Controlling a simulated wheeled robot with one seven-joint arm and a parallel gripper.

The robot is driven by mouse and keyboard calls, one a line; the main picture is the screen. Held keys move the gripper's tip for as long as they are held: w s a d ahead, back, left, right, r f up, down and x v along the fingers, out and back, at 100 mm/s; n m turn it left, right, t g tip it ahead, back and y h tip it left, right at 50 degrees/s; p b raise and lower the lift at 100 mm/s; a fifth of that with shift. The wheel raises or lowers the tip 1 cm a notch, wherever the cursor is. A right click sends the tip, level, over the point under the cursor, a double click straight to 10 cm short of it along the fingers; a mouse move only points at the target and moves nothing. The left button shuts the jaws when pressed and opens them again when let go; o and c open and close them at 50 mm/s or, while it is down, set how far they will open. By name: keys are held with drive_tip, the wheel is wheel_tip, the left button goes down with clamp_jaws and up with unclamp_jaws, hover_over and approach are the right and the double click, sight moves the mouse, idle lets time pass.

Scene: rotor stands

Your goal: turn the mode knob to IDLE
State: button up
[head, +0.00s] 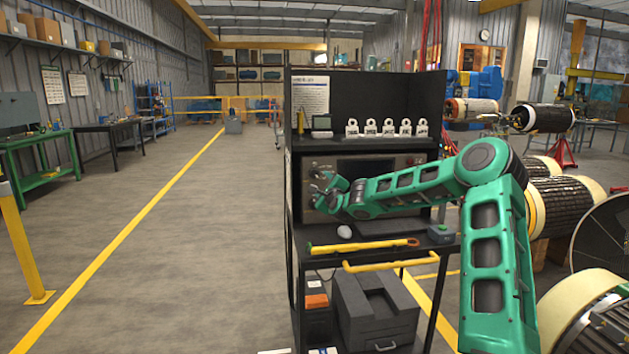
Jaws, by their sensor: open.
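The grey control panel (366,157) is set in the black cart, below its upper shelf. It has a dark screen in its middle and small controls at its right edge. My gripper (321,184) is in front of the left part of the panel, with its jaws apart and nothing seen between them. The mode knob cannot be made out; my gripper covers much of the panel's left side. The IDLE mark cannot be read. I cannot tell whether the gripper touches the panel.
A row of white tagged weights (388,129) stands on the upper shelf. A grey case (375,308) is below. Rotors (558,207) stand at right; the left floor is clear.

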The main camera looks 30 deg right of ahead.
sight(315, 175)
drive_tip(key=x, duration=0.9)
drive_tip(key=shift+w+d, duration=0.1)
drive_tip(key=shift+w, duration=0.3)
drive_tip(key=c, duration=1)
